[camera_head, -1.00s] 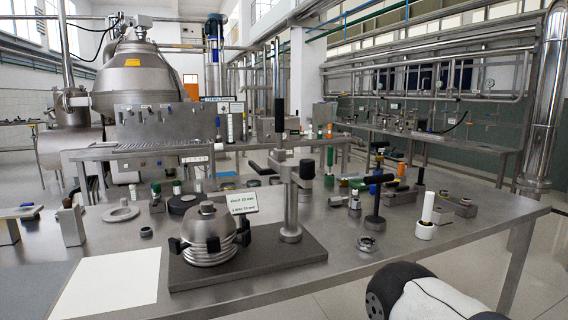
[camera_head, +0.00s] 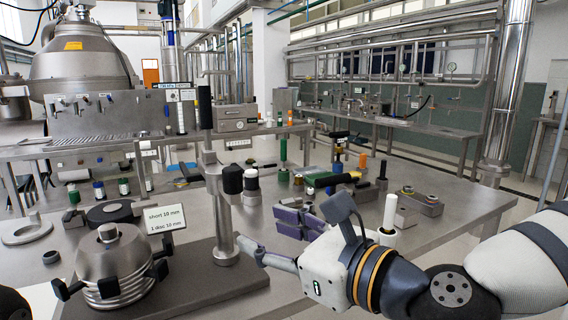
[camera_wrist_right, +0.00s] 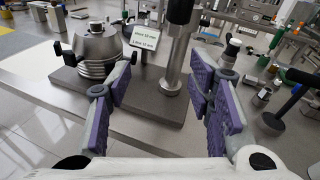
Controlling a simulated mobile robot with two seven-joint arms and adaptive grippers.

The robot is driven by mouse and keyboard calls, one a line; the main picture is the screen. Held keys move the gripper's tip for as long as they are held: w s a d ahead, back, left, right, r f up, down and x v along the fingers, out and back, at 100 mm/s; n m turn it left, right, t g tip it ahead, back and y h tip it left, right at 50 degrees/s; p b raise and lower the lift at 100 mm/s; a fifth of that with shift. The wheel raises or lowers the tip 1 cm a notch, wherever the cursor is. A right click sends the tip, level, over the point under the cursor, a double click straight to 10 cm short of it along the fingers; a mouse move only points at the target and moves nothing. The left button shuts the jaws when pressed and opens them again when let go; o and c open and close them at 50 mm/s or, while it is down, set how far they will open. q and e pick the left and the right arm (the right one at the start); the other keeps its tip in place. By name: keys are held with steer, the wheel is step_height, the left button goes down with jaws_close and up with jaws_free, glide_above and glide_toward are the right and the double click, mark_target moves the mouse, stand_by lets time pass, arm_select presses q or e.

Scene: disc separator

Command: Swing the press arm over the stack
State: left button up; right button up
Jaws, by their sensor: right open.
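The press has a steel column (camera_head: 224,215) on a dark base plate (camera_head: 200,290), with an upright black handle (camera_head: 205,108) and a black knob (camera_head: 232,180) near its top. The stack (camera_head: 108,265) of discs under a steel cone stands left of the column, with black clamps around it. Nothing of the press arm lies over the stack. My right gripper (camera_head: 265,232) is open and empty, right of the column and below the knob. In the right wrist view its purple-padded fingers (camera_wrist_right: 160,85) are spread, with the column (camera_wrist_right: 172,62) and stack (camera_wrist_right: 97,45) beyond. My left gripper is out of view.
A small label card (camera_head: 165,218) stands behind the stack. A white cylinder (camera_head: 389,215) and several small tools stand right of the press, near my right arm. A steel ring (camera_head: 30,230) lies at the left.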

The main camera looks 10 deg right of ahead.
steer(key=m+t, duration=0.1)
steer(key=m, duration=0.1)
glide_toward(239, 179)
steer(key=b+x, duration=0.3)
steer(key=x, duration=0.8)
steer(key=shift+w+a, duration=0.25)
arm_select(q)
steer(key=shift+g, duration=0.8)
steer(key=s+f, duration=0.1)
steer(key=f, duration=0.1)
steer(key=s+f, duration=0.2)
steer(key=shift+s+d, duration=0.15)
arm_select(e)
jaws_close()
